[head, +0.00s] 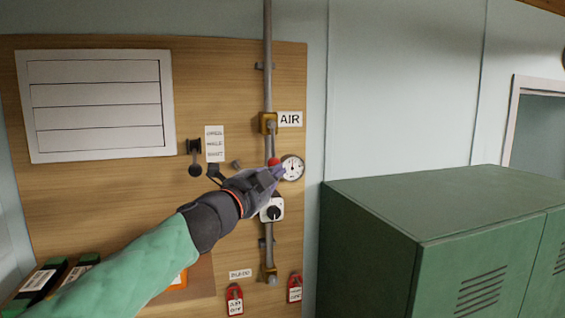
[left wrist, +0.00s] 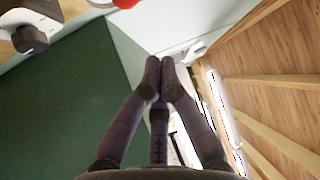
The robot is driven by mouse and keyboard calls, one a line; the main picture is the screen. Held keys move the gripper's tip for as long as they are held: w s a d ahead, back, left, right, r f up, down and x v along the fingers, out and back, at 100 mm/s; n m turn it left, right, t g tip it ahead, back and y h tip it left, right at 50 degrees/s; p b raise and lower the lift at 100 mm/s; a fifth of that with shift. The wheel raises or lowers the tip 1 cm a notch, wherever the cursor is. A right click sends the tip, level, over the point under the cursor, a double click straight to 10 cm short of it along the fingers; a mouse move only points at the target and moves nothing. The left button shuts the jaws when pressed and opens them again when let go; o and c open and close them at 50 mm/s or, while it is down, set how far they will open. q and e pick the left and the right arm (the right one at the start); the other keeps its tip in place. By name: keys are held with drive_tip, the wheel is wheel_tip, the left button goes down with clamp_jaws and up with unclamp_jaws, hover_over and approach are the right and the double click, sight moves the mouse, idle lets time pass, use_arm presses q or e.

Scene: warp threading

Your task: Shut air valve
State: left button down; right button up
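The air valve (head: 268,123) is a brass body on the vertical grey pipe, beside a white AIR label (head: 290,119). A grey lever hangs down from it, roughly along the pipe, and ends in a red knob (head: 274,162). My left gripper (head: 279,172) is just below the red knob in the head view; I cannot tell whether they touch. In the left wrist view its fingertips (left wrist: 160,68) are together with nothing seen between them. A red rounded part (left wrist: 125,3) shows at that view's top edge, apart from the fingertips. My right gripper is not in view.
A round gauge (head: 292,167) is right of the pipe. A white box with a black knob (head: 273,212) is below my gripper. Red tags (head: 235,300) hang low on the wooden board (head: 100,195). Green lockers (head: 370,225) stand at the right.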

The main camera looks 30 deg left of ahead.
sight(273, 145)
use_arm(q)
drive_tip(key=w+r+p, duration=0.1)
drive_tip(key=w, duration=1)
drive_tip(key=s+a, duration=0.2)
drive_tip(key=a, duration=0.1)
drive_tip(key=shift+s+f+b, duration=0.25)
drive_tip(key=shift+f+b, duration=0.1)
drive_tip(key=shift+b, duration=0.05)
